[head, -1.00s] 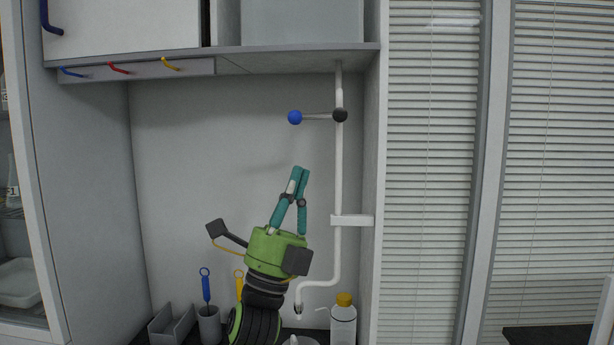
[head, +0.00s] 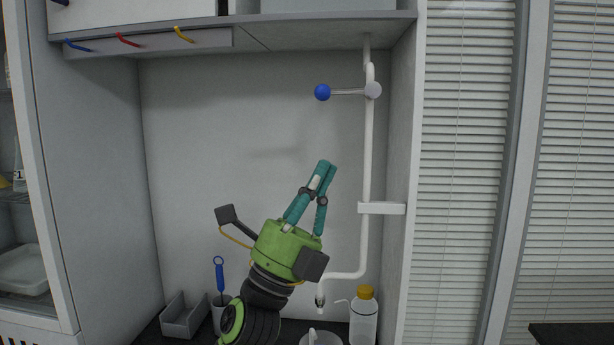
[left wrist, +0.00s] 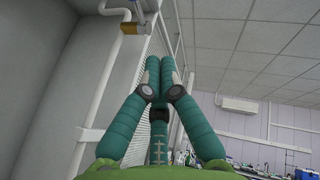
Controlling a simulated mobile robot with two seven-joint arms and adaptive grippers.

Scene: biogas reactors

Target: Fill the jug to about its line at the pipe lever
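The white pipe (head: 367,160) runs down the right side of the alcove to a spout (head: 320,303). Its lever points left, about level, from a pale round pivot (head: 373,90) to a blue ball (head: 322,92). The jug (head: 312,338) is below the spout; the bottom frame edge cuts it off, so its line and fill are hidden. No stream shows at the spout. My left gripper (head: 327,166) points up below the blue ball, apart from it in the picture. Its teal fingertips meet with nothing visible between them, also in the left wrist view (left wrist: 160,66). My right gripper is out of view.
A clear bottle with a yellow cap (head: 365,292) stands right of the spout. A grey bin (head: 184,318) and a cup holding a blue-handled tool (head: 219,275) stand at left. A shelf with coloured hooks (head: 140,42) overhangs the alcove. A bracket (head: 381,208) holds the pipe.

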